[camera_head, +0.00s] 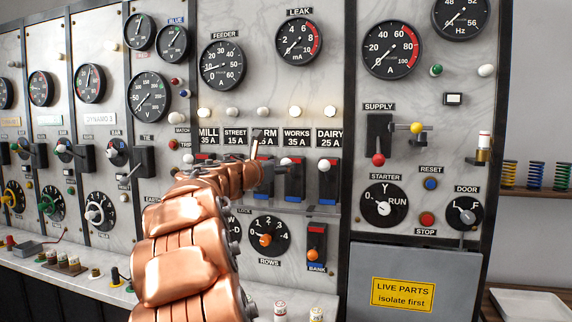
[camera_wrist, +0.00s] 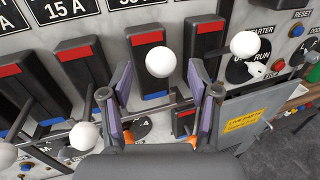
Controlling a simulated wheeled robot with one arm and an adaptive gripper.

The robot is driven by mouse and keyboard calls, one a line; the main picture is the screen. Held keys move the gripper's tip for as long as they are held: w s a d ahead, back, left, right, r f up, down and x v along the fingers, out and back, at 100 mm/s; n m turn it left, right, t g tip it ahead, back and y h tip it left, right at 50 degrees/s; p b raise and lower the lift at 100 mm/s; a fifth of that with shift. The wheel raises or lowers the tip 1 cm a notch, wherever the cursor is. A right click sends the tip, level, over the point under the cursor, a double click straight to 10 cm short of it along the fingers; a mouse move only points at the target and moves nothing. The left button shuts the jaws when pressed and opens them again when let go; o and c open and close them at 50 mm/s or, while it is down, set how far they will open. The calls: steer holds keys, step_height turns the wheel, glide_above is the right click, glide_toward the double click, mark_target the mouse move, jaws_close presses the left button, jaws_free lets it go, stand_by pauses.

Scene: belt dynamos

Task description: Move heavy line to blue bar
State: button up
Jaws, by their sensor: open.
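The feeder switches have white ball handles, a red bar at the top and a blue bar at the bottom. The WORKS 35 A switch (camera_head: 297,180) is beside my gripper (camera_head: 274,166) in the head view. In the wrist view, my gripper (camera_wrist: 160,88) is open, its purple pads left and right of a white ball (camera_wrist: 161,61), apparently the WORKS handle. I cannot tell whether they touch it. The red bar (camera_wrist: 147,38) shows above the ball and the blue bar (camera_wrist: 156,94) below it. No label reads "heavy line".
The DAIRY switch (camera_head: 327,183) and its ball (camera_wrist: 245,42) are close on the right. Another white ball (camera_wrist: 85,135) is at lower left. Below are the ROWS dial (camera_head: 268,237) and the BANK switch (camera_head: 317,241). My copper arm hides part of the board.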

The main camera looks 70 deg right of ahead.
steer(key=shift+s+d, duration=0.15)
steer(key=shift+d, duration=0.7)
steer(key=shift+s+d, duration=0.15)
steer(key=shift+d, duration=0.7)
jaws_close()
